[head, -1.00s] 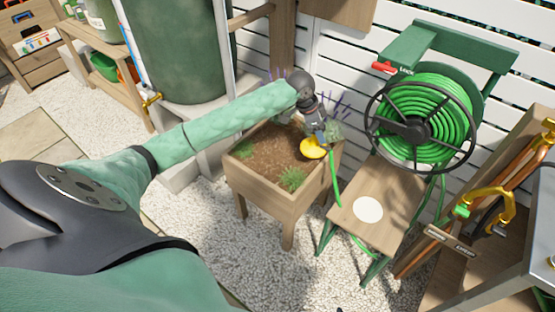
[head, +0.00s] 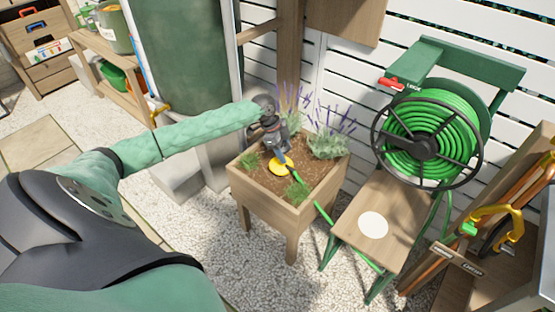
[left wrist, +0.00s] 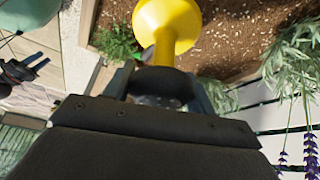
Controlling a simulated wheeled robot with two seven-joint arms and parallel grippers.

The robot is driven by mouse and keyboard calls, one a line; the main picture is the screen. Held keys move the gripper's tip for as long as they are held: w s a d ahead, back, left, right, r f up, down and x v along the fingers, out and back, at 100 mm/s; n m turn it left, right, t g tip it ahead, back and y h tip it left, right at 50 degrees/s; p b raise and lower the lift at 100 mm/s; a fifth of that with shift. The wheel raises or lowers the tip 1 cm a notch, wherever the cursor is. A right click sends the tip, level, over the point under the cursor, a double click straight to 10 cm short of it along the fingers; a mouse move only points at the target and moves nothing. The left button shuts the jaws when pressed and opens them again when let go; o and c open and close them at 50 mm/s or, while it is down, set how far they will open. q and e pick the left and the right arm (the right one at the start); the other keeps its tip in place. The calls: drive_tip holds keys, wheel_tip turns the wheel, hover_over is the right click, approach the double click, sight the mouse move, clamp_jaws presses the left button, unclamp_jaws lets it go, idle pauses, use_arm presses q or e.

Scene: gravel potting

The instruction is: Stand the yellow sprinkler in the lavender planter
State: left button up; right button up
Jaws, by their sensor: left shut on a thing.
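The yellow sprinkler (head: 278,166) is held by my left gripper (head: 281,154) over the soil of the lavender planter (head: 276,201), a wooden box on legs. In the left wrist view the sprinkler (left wrist: 167,25) shows its round yellow head and stem between my fingers, with brown soil behind it. My left gripper is shut on it. Whether its base touches the soil I cannot tell. A green hose (head: 322,210) runs from near the sprinkler over the planter's front rim. My right gripper is not in view.
A green hose reel (head: 424,143) stands to the right above a wooden bench (head: 385,205) with a white disc. A green water barrel (head: 185,60) stands behind my arm.

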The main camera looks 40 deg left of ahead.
sight(278, 161)
use_arm(q)
drive_tip(key=shift+s+a+f, duration=0.2)
drive_tip(key=shift+a+f, duration=0.1)
drive_tip(key=shift+a, duration=0.2)
drive_tip(key=shift+s+a+f, duration=0.2)
drive_tip(key=shift+a+f, duration=0.1)
drive_tip(key=shift+a, duration=0.15)
drive_tip(key=shift+a+f, duration=0.1)
drive_tip(key=shift+a, duration=0.1)
drive_tip(key=shift+f, duration=0.55)
wheel_tip(278, 161, down, 2)
drive_tip(key=shift+s+f, duration=0.1)
drive_tip(key=shift+f, duration=0.4)
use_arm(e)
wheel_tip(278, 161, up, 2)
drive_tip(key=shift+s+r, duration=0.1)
use_arm(q)
drive_tip(key=o, duration=1.2)
drive_tip(key=shift+f, duration=0.1)
